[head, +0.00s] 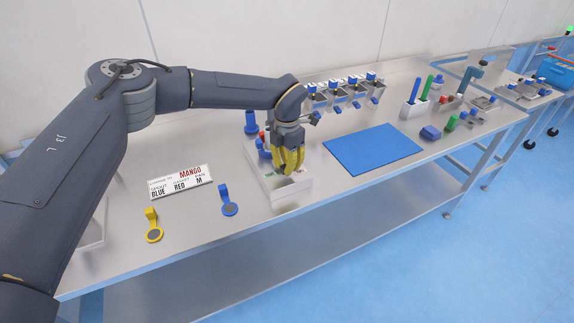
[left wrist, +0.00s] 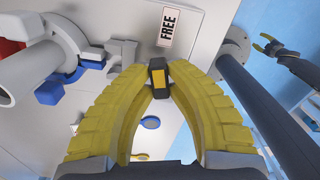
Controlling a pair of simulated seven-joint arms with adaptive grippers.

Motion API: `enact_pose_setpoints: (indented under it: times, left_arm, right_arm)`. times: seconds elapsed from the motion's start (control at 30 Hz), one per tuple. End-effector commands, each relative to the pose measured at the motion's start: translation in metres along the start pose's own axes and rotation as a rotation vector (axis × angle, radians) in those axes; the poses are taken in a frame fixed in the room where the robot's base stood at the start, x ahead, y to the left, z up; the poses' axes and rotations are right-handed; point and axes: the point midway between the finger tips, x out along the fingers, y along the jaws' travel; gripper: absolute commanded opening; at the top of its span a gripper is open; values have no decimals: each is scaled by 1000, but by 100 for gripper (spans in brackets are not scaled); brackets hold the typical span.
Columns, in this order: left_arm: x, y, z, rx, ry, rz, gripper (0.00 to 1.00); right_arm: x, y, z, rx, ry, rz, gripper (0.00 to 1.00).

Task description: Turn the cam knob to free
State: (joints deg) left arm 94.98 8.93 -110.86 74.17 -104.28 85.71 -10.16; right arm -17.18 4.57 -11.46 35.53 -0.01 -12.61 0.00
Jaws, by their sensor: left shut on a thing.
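My left gripper (head: 289,170) reaches down over a white machine box (head: 262,186) on the steel table. In the left wrist view its two yellow fingers (left wrist: 160,84) are closed on the small black cam knob with a yellow face (left wrist: 158,82). A label reading FREE (left wrist: 168,26) is on the white surface just above the knob in that view. The fingers hide the knob in the head view.
A sign reading MANGO, BLUE, RED, M (head: 181,182) stands left of the machine. Blue (head: 229,208) and yellow (head: 154,234) scoop-like pieces lie in front. A blue mat (head: 372,150) lies to the right, bare. Metal bins (head: 342,97) line the back.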

Motion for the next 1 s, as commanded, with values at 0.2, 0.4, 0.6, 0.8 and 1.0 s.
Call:
enact_pose_setpoints:
  times: [0.2, 0.4, 0.6, 0.8, 1.0]
  left_arm:
    - [1, -1, -1, 150, 3, -2, 0]
    - [1, -1, -1, 246, 3, -1, 0]
    - [1, 0, -1, 296, 3, -1, 0]
    - [1, 0, -1, 314, 3, -1, 0]
    - [1, 0, -1, 315, 3, -1, 0]
  right_arm:
    - [0, 0, 0, 0, 0, 0, 44]
    - [0, 0, 0, 0, 0, 0, 44]
    - [0, 0, 0, 0, 0, 0, 44]
    - [0, 0, 0, 0, -1, 0, 44]
    - [0, 0, 0, 0, -1, 0, 44]
